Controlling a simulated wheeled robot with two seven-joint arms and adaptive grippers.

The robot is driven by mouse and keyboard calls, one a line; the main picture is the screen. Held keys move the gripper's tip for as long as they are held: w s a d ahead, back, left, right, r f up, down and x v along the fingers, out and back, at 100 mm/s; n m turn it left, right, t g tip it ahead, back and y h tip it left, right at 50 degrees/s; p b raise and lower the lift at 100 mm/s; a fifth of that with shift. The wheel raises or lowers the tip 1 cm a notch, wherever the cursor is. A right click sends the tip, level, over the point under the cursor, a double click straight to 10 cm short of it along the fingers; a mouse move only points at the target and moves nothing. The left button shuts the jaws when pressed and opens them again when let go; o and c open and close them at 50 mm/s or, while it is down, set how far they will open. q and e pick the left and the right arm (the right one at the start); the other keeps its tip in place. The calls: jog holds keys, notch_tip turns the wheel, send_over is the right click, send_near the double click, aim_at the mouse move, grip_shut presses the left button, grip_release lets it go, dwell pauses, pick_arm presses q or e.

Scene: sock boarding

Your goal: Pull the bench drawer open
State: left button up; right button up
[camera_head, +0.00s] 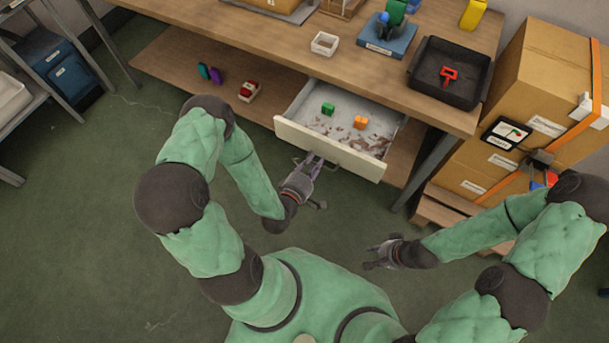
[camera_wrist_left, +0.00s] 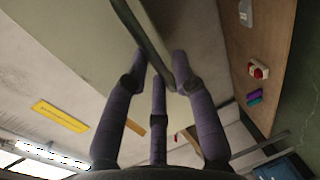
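The bench drawer (camera_head: 330,146) stands well out from under the wooden bench (camera_head: 250,45); its pale interior shows. A green piece (camera_head: 327,108) and an orange piece (camera_head: 360,122) lie inside among brownish scraps. My left gripper (camera_head: 314,160) is at the middle of the drawer front. In the left wrist view its purple fingers (camera_wrist_left: 160,70) lie on both sides of the dark bar handle (camera_wrist_left: 150,35) and appear closed on it.
A lower shelf (camera_head: 170,62) beside the drawer holds a red-and-white toy (camera_head: 249,91) and small teal and purple pieces (camera_head: 209,73). A black tray (camera_head: 480,95) sits on the bench. Cardboard boxes (camera_head: 545,75) stand at right. The green floor (camera_head: 90,230) is clear at left.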

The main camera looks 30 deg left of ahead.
pick_arm(q)
jog(key=v, duration=1)
jog(key=shift+s, duration=0.4)
jog(key=shift+w, duration=0.1)
jog(key=w+d+f+m+g+h+p, duration=0.2)
jog(key=d+f+m+g+h, duration=0.15)
jog(key=f+m+g, duration=0.5)
jog(key=s+d+f+m+g, duration=0.2)
jog(key=s+d+m+g, duration=0.3)
jog(key=d+m+g, duration=0.1)
jog(key=shift+s+d+f+m+g+p, duration=0.25)
jog(key=shift+s+d+m+g+p, duration=0.1)
jog(key=shift+d+p, duration=0.1)
